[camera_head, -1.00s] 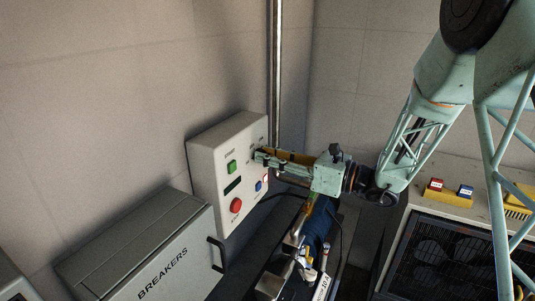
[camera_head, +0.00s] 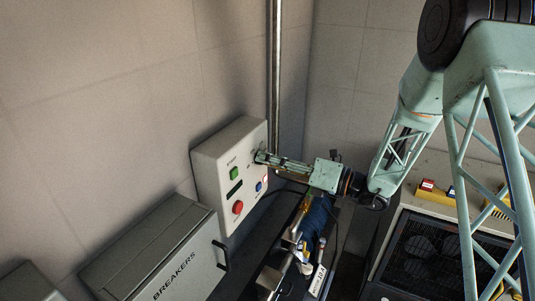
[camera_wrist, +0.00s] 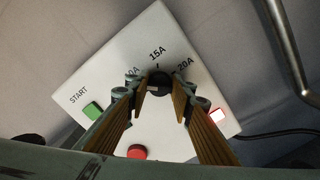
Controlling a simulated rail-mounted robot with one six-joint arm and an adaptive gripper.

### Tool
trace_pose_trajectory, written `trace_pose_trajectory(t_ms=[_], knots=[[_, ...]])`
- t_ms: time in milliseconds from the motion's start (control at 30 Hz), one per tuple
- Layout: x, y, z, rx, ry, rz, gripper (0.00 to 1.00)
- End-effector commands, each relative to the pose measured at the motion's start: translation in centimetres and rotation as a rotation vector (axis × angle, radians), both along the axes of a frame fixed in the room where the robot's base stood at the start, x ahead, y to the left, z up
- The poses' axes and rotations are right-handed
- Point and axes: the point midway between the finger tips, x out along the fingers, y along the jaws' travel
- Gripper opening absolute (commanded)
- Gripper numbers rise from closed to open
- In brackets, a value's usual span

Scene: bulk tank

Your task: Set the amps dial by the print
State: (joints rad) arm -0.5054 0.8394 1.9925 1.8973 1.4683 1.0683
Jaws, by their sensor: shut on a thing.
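The amps dial (camera_wrist: 159,86) is a small black knob on the upper part of a pale control box (camera_head: 209,171) on the wall. In the wrist view, the mark 15A stands straight above it, 20A is to the right, and a mark on the left is partly covered by a finger. My gripper (camera_head: 259,157) is shut on the dial, one fingertip on each side of it. Which way the dial points is hard to tell. A white tag with print (camera_head: 317,279) is among the things below the arm; its print is too small to read.
A grey BREAKERS cabinet (camera_head: 165,257) is at lower left. A vertical pipe (camera_head: 275,80) runs behind my gripper.

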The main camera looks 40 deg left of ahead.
Motion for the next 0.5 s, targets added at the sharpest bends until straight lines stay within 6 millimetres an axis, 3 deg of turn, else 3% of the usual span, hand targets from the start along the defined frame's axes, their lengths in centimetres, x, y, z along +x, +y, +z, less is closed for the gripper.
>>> trace_pose_trajectory(t_ms=[500], knots=[[0.05, -0.01, -0.04, -0.040, 0.244, 0.000, 0.11]])
